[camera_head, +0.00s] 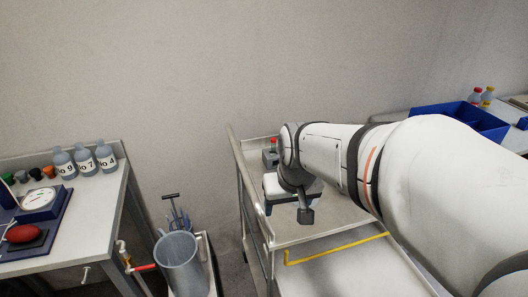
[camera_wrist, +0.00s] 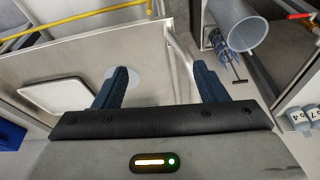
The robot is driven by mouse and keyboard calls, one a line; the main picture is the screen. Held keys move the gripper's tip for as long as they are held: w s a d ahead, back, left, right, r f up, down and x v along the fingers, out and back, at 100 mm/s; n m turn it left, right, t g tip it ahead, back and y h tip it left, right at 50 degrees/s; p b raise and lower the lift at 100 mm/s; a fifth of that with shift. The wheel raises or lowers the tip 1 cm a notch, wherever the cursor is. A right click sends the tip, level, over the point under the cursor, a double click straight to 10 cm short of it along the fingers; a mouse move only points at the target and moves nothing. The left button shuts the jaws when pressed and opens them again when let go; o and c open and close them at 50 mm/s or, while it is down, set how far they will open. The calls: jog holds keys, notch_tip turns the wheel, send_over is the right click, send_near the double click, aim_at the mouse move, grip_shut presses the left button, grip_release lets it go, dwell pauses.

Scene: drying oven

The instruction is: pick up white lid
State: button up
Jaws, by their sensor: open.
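A pale, round, flat disc, which looks like the white lid (camera_wrist: 136,82), lies on the grey cart top in the wrist view. My gripper (camera_wrist: 160,70) is open, its two dark blue fingers spread wide with nothing between the tips. The left finger overlaps the disc in the picture and hides part of it; I cannot tell whether they touch. In the head view my gripper (camera_head: 305,212) hangs over the cart, and I cannot make out the lid there.
A white rounded-square plate (camera_wrist: 54,98) with a dark edge lies left of the disc. The cart (camera_head: 330,226) has a raised rail. A grey bin (camera_head: 180,268) stands left of the cart. A blue crate (camera_head: 462,119) is at right.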

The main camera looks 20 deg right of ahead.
jog(key=o, duration=0.3)
jog(key=w+d+f+b, duration=0.1)
jog(key=w+d+f, duration=0.3)
jog(key=w, duration=0.3)
jog(key=shift+w+d+f+m+b, duration=0.15)
jog(key=shift+w+d+m+b, duration=0.1)
jog(key=shift+m+b, duration=0.15)
jog(key=o, duration=0.4)
jog(key=shift+m+t+h, duration=0.4)
jog(key=shift+m+t, duration=0.1)
jog(key=w+d+f+b, duration=0.1)
jog(key=w+d+f, duration=0.1)
jog(key=w, duration=0.1)
jog(key=w+d+f, duration=0.2)
jog(key=d, duration=0.1)
jog(key=w+d+f+b, duration=0.1)
jog(key=w+d+f, duration=0.1)
jog(key=w+d, duration=0.1)
jog(key=shift+w+f+b, duration=0.2)
jog(key=shift+w+b, duration=0.1)
jog(key=shift+w, duration=0.05)
jog(key=shift+d+x, duration=0.2)
jog(key=shift+x, duration=3.65)
